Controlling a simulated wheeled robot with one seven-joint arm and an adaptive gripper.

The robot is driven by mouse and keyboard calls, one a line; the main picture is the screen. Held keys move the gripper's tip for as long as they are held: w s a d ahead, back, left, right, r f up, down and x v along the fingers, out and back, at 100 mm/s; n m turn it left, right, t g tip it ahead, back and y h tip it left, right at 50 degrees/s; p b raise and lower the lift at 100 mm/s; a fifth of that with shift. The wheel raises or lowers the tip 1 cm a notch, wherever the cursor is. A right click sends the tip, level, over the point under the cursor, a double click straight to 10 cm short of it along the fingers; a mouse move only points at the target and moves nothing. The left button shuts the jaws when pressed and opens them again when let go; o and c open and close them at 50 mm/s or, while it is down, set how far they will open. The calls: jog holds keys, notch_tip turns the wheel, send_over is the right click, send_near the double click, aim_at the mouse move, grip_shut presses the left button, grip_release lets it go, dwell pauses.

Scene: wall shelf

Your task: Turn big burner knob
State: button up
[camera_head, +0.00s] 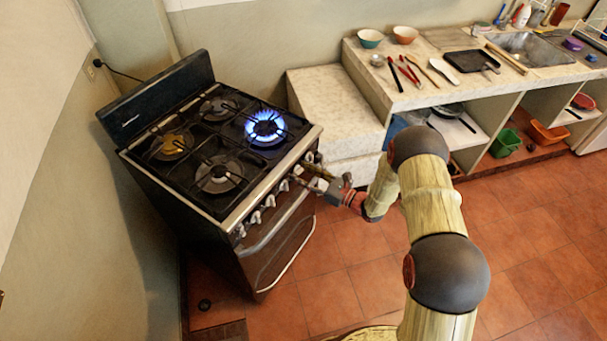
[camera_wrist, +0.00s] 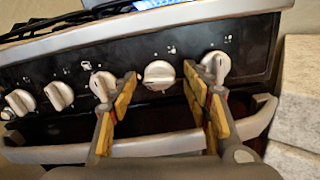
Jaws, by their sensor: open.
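A black stove (camera_head: 225,140) has a row of white knobs along its front panel. In the wrist view, a white knob (camera_wrist: 158,75) shows in the gap between my fingertips, apart from both. Another knob (camera_wrist: 215,66) is partly behind my right finger, and one (camera_wrist: 103,85) is partly behind my left finger. My gripper (camera_head: 312,175) is open in front of the right part of the panel; it also shows in the wrist view (camera_wrist: 161,84). Which knob serves which burner cannot be told.
The oven handle (camera_wrist: 160,145) runs below the knobs, under my fingers. A pale, low counter block (camera_head: 335,110) stands right of the stove. Farther right is a counter (camera_head: 420,98) with bowls, utensils and a sink. The red tiled floor (camera_head: 350,260) before the stove is mostly clear.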

jog(key=shift+c, duration=0.6)
jog(key=c, duration=1)
jog(key=shift+m, duration=0.3)
jog(key=m+p, duration=0.2)
jog(key=m, duration=0.1)
jog(key=shift+r+m, duration=0.15)
jog(key=shift+m, duration=0.15)
jog(key=m+p, duration=0.1)
jog(key=m, duration=0.2)
jog(key=shift+m, duration=0.3)
jog(key=m+p, duration=0.2)
jog(key=m, duration=0.2)
jog(key=shift+m+p, duration=0.6)
jog(key=shift+m, duration=1.6)
